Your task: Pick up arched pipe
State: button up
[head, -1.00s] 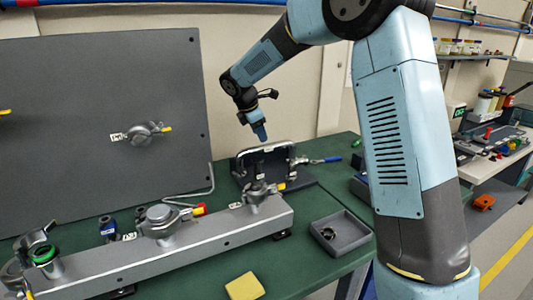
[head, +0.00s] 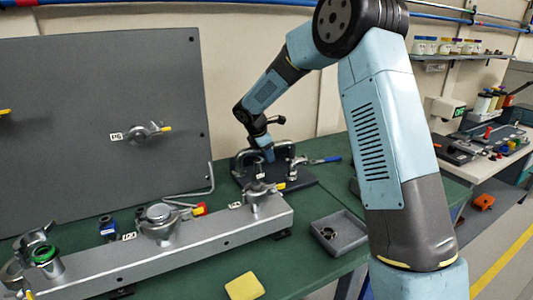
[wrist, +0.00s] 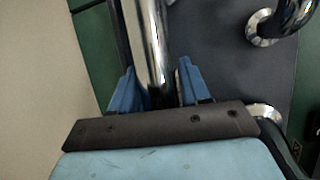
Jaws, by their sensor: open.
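The arched pipe (head: 241,158) is a shiny metal tube on a dark plate (head: 308,179) at the back of the green bench. In the wrist view the pipe (wrist: 150,45) runs down between the two blue fingers of my gripper (wrist: 157,88). The fingers are open, one on each side of the tube, and a gap shows on the right. In the head view my gripper (head: 268,155) is at the top of the arch and hides part of it.
A long grey rail (head: 205,243) with several clamps and fittings lies in front. A grey tray (head: 350,243) and a yellow block (head: 244,286) sit on the bench. A large dark panel (head: 90,90) stands at left. A blue-handled tool (head: 328,160) lies right of the plate.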

jog(key=shift+c, duration=0.4)
jog(key=c, duration=0.7)
jog(key=shift+c, duration=0.2)
jog(key=shift+r, duration=0.25)
jog(key=r, duration=0.3)
jog(key=shift+s+r, duration=0.25)
jog(key=shift+s, duration=0.1)
jog(key=s+r, duration=0.9)
jog(key=s, duration=0.4)
jog(key=shift+s+a, duration=0.15)
jog(key=shift+a, duration=0.3)
